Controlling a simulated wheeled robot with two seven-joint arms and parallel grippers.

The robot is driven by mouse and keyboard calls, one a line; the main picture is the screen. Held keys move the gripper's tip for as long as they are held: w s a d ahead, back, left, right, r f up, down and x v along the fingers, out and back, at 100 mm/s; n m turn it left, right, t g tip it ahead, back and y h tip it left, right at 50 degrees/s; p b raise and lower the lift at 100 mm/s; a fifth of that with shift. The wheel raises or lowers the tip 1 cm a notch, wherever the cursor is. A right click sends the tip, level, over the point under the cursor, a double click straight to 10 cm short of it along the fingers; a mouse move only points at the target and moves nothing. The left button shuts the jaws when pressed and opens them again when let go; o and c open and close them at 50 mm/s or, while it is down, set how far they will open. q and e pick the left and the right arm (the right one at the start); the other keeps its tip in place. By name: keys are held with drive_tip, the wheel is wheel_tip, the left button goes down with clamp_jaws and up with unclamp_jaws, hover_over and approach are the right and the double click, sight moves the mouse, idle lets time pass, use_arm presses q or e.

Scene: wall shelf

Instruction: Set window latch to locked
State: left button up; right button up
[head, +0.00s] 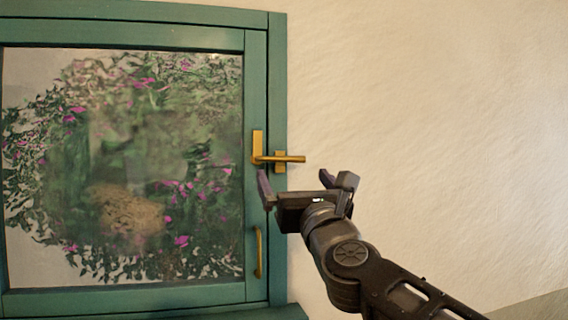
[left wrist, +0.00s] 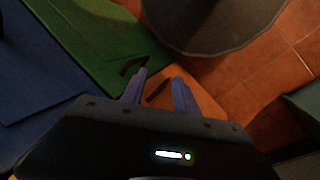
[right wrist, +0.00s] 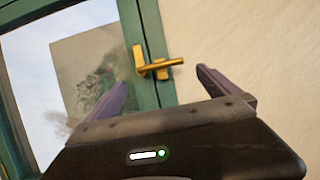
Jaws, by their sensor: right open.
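The brass window latch (head: 278,158) is on the right side of the teal window frame (head: 278,230). Its lever lies about horizontal, pointing right across a small brass plate on the outer frame. My right gripper (head: 306,184) is open and empty, just below the latch and apart from it. In the right wrist view the latch (right wrist: 158,67) shows beyond and between the open fingers (right wrist: 162,82). My left gripper (left wrist: 160,76) shows only in the left wrist view, with a small gap between its fingers and nothing seen in it, pointing down toward the floor.
A brass pull handle (head: 258,252) is on the sash below the latch. The glass (head: 130,150) shows plants and pink flowers. The beige wall (head: 430,120) right of the window is bare. The left wrist view shows orange floor tiles (left wrist: 285,65) and a green panel (left wrist: 85,40).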

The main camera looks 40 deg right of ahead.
sight(284, 161)
drive_tip(key=p+x, duration=0.2)
drive_tip(key=x, duration=0.4)
drive_tip(key=shift+w+d+r, duration=0.1)
drive_tip(key=shift+w+r, duration=0.15)
drive_tip(key=shift+w, duration=0.05)
drive_tip(key=shift+w+d+r+p, duration=0.1)
drive_tip(key=shift+w+d+p, duration=0.05)
drive_tip(key=shift+w+p, duration=0.25)
drive_tip(key=c, duration=1.8)
drive_tip(key=shift+o, duration=0.2)
drive_tip(key=shift+d, duration=0.1)
